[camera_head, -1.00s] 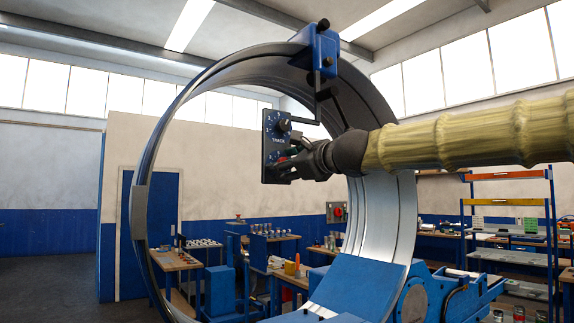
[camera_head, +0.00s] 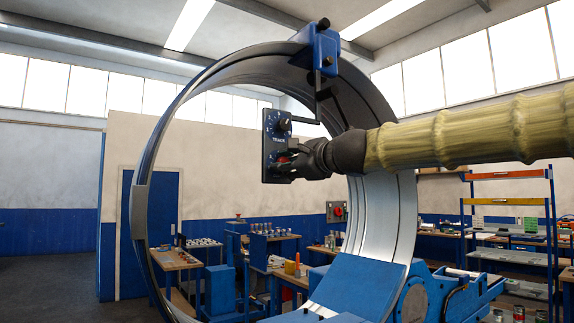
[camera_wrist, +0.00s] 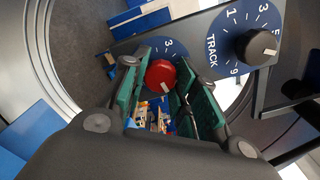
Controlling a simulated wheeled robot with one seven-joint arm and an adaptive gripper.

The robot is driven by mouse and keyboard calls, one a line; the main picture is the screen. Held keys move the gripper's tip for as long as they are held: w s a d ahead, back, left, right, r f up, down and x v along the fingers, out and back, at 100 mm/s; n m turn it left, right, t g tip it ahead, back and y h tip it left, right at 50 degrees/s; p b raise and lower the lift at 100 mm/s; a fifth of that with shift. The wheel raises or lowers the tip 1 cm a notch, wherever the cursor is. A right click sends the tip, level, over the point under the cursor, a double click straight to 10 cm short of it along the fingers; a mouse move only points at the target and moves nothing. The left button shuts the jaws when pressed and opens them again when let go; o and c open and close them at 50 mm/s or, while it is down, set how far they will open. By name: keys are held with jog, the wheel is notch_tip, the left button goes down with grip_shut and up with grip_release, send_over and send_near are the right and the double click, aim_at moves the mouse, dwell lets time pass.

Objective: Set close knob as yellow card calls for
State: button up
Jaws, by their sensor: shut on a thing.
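A dark control panel (camera_head: 270,155) hangs inside the big metal ring from a blue block. Its upper black knob (camera_wrist: 256,47) stands over a blue dial marked TRACK; it also shows in the head view (camera_head: 284,125). The lower red knob (camera_wrist: 160,74) sits on another blue dial, where a 3 shows; the rest of this dial and its label are hidden. A pale mark on the red knob points toward the lower right in the wrist view. My gripper (camera_head: 291,163) is shut on the red knob, with green-padded fingers either side. I cannot make out a yellow card.
The ring (camera_head: 140,200) surrounds the panel, and a blue block (camera_head: 318,48) sits at its top. A dark bracket arm runs beside the panel. Workbenches with small parts stand behind, and a shelf rack (camera_head: 505,202) with a green card (camera_head: 526,225) is at right.

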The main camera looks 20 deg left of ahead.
jog(key=o, duration=1)
jog(key=v, duration=1.2)
